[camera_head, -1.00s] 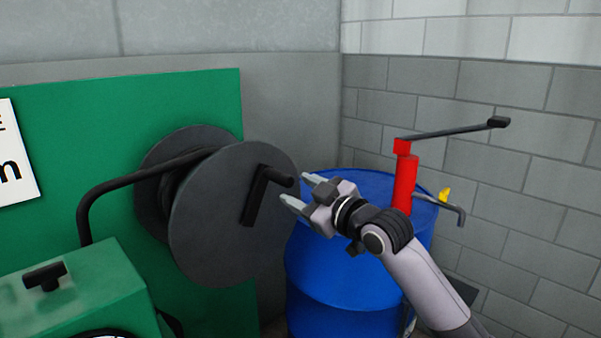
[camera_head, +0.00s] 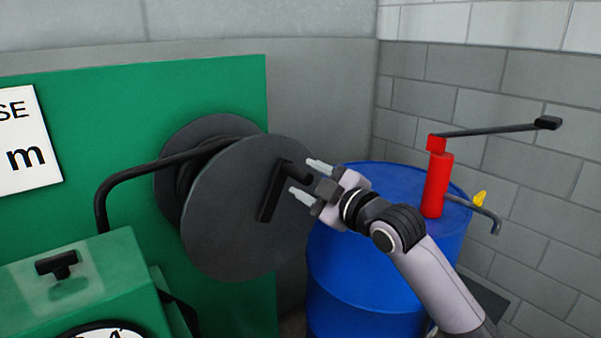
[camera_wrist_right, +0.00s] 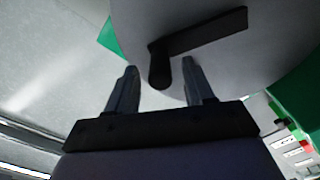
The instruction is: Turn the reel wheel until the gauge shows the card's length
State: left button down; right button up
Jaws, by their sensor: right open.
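The dark grey reel wheel (camera_head: 235,225) stands upright in front of a green panel, with a black hose wound behind its front disc. Its black crank handle (camera_head: 272,192) sticks out from the disc; the handle's grip end also shows in the right wrist view (camera_wrist_right: 160,72). My right gripper (camera_head: 307,181) is open, with its fingertips on either side of the grip end in the right wrist view. I cannot tell whether they touch it. The white card (camera_head: 28,150) at the left is cut off, showing only "SE" and "m". The gauge (camera_head: 100,331) shows only its top edge. My left gripper is not in view.
A blue drum (camera_head: 365,270) with a red hand pump (camera_head: 437,185) stands right of the reel, close behind my right arm. A green box (camera_head: 75,285) with a black knob stands front left. Block walls close off the back and right.

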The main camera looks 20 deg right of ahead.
aim_at(300, 175)
jog(key=shift+x, duration=1.65)
grip_shut()
